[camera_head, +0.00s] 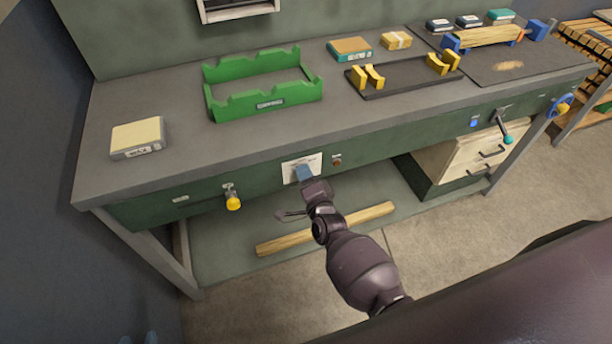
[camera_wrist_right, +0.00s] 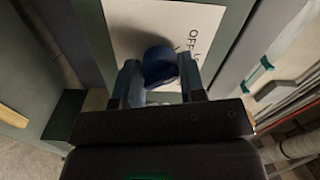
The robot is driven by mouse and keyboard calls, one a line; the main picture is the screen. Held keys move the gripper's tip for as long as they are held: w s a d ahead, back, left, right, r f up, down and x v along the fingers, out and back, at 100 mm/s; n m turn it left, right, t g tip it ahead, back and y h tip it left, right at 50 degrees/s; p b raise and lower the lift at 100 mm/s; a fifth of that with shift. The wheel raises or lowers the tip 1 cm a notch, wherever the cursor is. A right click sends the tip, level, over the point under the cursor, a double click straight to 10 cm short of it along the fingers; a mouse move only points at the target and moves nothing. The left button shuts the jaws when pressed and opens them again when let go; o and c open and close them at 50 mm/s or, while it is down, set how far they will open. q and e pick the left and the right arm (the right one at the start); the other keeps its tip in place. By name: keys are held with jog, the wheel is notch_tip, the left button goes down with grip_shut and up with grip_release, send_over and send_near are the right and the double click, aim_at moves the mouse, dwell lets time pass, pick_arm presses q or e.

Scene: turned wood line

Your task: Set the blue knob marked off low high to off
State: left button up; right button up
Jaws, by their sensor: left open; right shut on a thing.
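The blue knob (camera_head: 304,173) sits on a white label plate (camera_head: 289,169) on the green front of the workbench. In the right wrist view the knob (camera_wrist_right: 159,65) is between the two fingers of my right gripper (camera_wrist_right: 160,84), which is shut on it. The white plate (camera_wrist_right: 130,25) shows "OFF" and part of another word; the rest is hidden. I cannot tell which mark the knob points to. My right gripper (camera_head: 306,180) also shows in the head view.
A yellow knob (camera_head: 233,202) is left of the plate, a small brown button (camera_head: 337,160) right of it. A wooden bar (camera_head: 275,245) lies on the lower shelf.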

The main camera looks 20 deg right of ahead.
pick_arm(q)
jog(key=shift+r, duration=0.1)
pick_arm(e)
jog(key=shift+n, duration=0.5)
pick_arm(q)
jog(key=shift+w+r, duration=0.25)
jog(key=shift+w, duration=0.1)
pick_arm(e)
jog(key=o, duration=0.9)
pick_arm(q)
jog(key=shift+s, duration=0.15)
jog(key=shift+w+r+p, duration=0.25)
jog(key=shift+r+p, duration=0.2)
jog(key=shift+r, duration=0.05)
pick_arm(e)
jog(key=shift+s+d, duration=0.15)
jog(key=shift+s, duration=5.25)
pick_arm(q)
jog(key=shift+s+f, duration=0.1)
pick_arm(e)
jog(key=shift+n, duration=0.3)
